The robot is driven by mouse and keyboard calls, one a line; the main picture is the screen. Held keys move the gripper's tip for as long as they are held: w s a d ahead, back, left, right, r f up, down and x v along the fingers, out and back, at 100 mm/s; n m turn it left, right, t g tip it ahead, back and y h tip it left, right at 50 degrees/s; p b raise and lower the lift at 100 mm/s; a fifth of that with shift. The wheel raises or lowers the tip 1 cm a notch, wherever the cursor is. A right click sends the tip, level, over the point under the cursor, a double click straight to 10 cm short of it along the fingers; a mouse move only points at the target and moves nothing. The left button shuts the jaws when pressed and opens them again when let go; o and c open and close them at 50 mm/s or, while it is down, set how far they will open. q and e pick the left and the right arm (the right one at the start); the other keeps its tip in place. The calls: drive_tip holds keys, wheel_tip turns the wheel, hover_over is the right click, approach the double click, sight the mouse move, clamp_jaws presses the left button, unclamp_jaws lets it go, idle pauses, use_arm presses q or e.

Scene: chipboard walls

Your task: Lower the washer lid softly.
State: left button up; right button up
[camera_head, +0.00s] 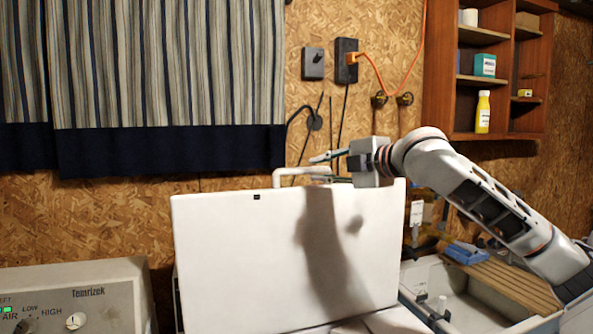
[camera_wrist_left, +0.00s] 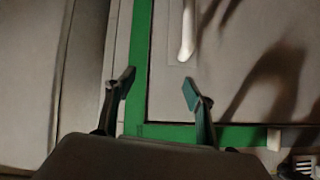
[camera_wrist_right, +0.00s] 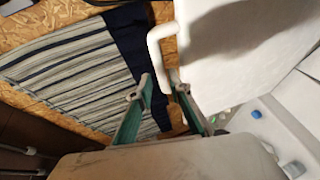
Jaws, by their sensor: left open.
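The washer lid (camera_head: 250,240) is a white panel standing upright, with a small dark mark near its top edge. My right gripper (camera_head: 322,168) is at the lid's top edge, pointing left, with its fingers apart. In the right wrist view the gripper (camera_wrist_right: 160,96) is open and the lid (camera_wrist_right: 250,50) lies to the right of its fingers. I cannot tell whether a finger touches the lid. My left gripper (camera_wrist_left: 158,80) is open and empty, above a grey surface with a green band. It is outside the head view.
A white pipe (camera_head: 300,171) rises just behind the lid's top edge. A grey control panel (camera_head: 100,300) stands at lower left. A sink with a slatted wooden board (camera_head: 505,284) is at right, and a wooden shelf (camera_head: 485,80) hangs above. A striped curtain (camera_head: 170,70) hangs behind.

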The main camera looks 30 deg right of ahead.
sight(306, 170)
drive_tip(key=p+x, duration=0.1)
drive_tip(key=x, duration=0.5)
drive_tip(key=shift+w+a, duration=0.1)
drive_tip(key=shift+w, duration=0.25)
clamp_jaws()
